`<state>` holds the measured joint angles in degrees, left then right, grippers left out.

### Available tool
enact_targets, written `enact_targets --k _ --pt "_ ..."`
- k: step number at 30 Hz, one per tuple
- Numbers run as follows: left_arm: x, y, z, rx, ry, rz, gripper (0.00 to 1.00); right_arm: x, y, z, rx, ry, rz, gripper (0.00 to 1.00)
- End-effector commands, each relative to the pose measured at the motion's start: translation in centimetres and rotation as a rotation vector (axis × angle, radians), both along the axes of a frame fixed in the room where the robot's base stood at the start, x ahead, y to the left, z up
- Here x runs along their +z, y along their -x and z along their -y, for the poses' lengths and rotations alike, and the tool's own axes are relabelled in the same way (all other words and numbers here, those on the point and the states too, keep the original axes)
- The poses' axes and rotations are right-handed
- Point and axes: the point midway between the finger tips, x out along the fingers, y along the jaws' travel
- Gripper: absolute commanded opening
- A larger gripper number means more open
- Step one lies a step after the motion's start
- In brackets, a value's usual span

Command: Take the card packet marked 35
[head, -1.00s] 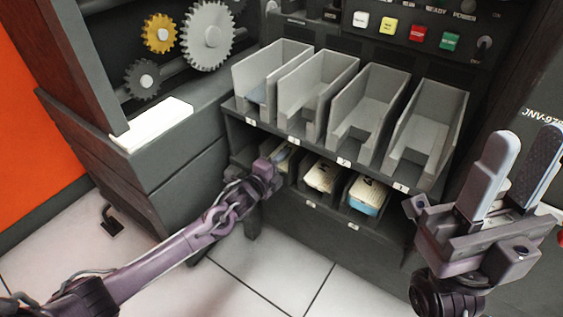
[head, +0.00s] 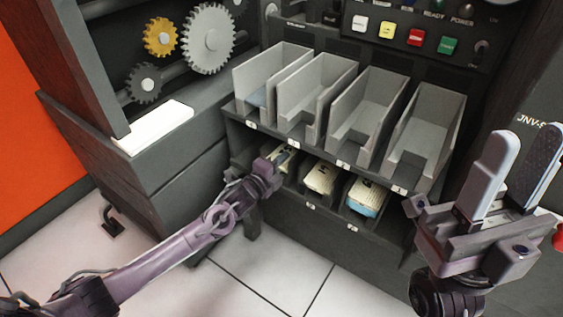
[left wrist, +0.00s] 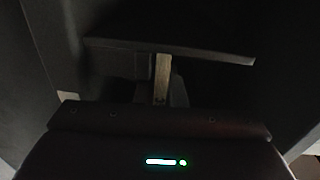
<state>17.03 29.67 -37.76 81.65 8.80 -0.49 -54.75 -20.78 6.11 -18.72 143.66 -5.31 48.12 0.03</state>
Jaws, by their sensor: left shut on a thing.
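Three card packets sit in the lower row of bins under the shelf: a left one (head: 282,160), a middle one (head: 320,178) and a right one with a blue lower part (head: 367,196). Their markings are too small to read. My left gripper (head: 270,174) is at the front of the left lower bin, shut on the left packet; its fingers are mostly hidden. In the dark left wrist view a thin tan edge of the packet (left wrist: 162,78) stands upright between the jaws. My right gripper (head: 518,170) is raised at the right, open and empty.
Several grey open bins (head: 375,110) stand on the shelf just above the packets. A cabinet with gears (head: 208,38) and a white block (head: 153,127) are at the left. A button panel (head: 415,38) is at the back. Tiled floor is clear in front.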

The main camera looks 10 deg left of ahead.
Motion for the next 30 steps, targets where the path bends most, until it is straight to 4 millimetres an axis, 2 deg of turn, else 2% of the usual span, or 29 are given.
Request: enact_targets --k 4,17,30 --pt "0.2 0.2 0.0 -0.001 -0.006 -0.014 0.00 0.8 0.0 0.0 0.000 0.000 0.000 0.36" --pt "0.6 0.4 -0.1 -0.001 -0.003 -0.008 0.00 1.2 0.0 0.0 0.000 0.000 0.000 0.36" --pt "1.0 5.2 -1.9 -0.001 -0.003 -0.008 0.00 5.1 0.0 0.0 0.000 0.000 0.000 0.36"
